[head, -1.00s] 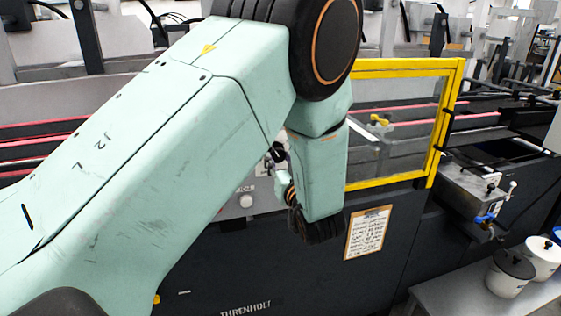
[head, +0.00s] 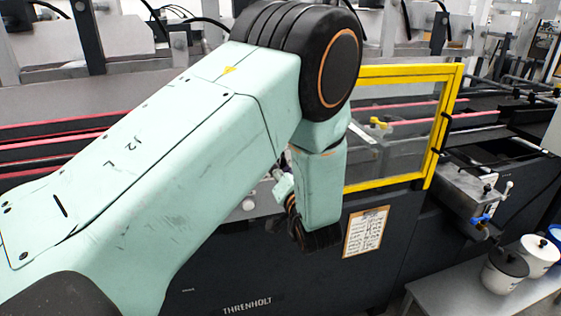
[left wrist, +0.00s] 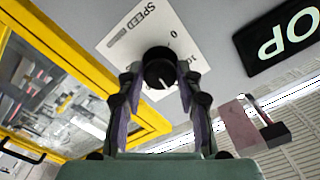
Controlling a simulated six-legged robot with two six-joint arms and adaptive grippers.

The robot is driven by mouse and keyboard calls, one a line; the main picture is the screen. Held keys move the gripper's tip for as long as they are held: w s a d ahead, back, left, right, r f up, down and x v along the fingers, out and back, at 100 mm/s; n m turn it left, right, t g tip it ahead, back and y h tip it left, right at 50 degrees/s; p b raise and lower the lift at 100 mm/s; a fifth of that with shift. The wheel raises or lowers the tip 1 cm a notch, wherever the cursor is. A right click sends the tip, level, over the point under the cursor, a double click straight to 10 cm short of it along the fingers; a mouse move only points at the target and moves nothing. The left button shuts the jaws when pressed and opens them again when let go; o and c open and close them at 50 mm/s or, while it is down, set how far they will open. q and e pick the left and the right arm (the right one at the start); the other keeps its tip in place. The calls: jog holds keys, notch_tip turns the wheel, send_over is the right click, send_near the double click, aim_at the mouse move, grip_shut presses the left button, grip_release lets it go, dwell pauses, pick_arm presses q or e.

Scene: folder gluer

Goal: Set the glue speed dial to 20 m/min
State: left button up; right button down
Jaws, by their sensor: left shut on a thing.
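The glue speed dial (left wrist: 158,68) is a round black knob on a white plate marked SPEED (left wrist: 128,38) in the left wrist view. A 0 and part of another number show beside it; the rest of the scale is hidden. A pale mark shows on the knob's lower part, but I cannot read its setting. My left gripper (left wrist: 159,84) has one finger on each side of the knob and is shut on it. In the head view my left arm hides the dial. My right gripper is in neither view.
A yellow-framed clear guard (head: 404,72) stands right of my arm, and its frame also shows in the left wrist view (left wrist: 75,50). A clipboard sheet (head: 365,232) hangs on the dark machine front. White pots (head: 505,270) stand on a bench at right. A black display (left wrist: 283,42) is near the dial.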

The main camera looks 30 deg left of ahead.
pick_arm(q)
jog(key=m+p, duration=0.1)
jog(key=m, duration=0.3)
jog(key=m+p, duration=0.1)
jog(key=shift+r+m+p, duration=0.25)
jog(key=shift+m+p, duration=0.05)
jog(key=shift+m, duration=0.1)
jog(key=m+p, duration=0.1)
jog(key=m, duration=0.3)
jog(key=shift+m, duration=0.3)
jog(key=shift+f+p, duration=0.1)
jog(key=shift+p, duration=0.2)
jog(key=o, duration=0.8)
jog(key=shift+c, duration=0.2)
jog(key=o, duration=0.4)
jog(key=shift+d, duration=0.25)
jog(key=shift+a, duration=0.25)
